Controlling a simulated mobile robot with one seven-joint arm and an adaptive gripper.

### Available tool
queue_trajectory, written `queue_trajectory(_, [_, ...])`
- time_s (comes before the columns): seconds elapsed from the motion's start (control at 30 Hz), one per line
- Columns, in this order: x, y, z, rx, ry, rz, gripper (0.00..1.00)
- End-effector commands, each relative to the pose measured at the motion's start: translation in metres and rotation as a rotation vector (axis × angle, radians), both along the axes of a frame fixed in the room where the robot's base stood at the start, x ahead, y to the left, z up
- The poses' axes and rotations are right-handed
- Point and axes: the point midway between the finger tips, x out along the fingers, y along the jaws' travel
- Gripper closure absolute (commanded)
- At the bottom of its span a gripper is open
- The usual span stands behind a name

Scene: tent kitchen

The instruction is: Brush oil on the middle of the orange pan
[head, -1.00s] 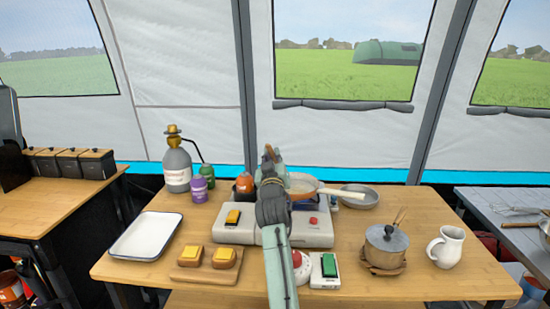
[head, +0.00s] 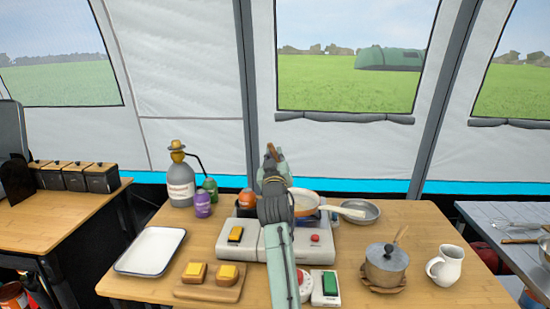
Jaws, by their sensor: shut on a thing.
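The orange pan (head: 305,203) sits on the right side of the camp stove (head: 318,243), its pale handle pointing right. My arm hides its left part, so I cannot see its middle well. My gripper (head: 271,160) is up in front of the tent wall, just left of the pan in the picture, seen from behind. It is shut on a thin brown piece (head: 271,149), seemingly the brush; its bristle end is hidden. I cannot tell how far the gripper is above the pan.
A small grey pan (head: 361,211) is right of the stove. An orange-capped jar (head: 247,201), purple and green bottles and a gas bottle (head: 180,186) stand left. A tray (head: 150,251), bread board (head: 209,289), lidded pot (head: 386,263) and white jug (head: 446,265) surround it.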

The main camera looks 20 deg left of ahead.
Motion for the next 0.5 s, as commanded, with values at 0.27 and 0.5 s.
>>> queue_trajectory(0.27, [0.0, 0.0, 0.008, 0.0, -0.001, 0.0, 1.0])
queue_trajectory(0.5, [0.0, 0.0, 0.029, 0.0, 0.0, 0.0, 1.0])
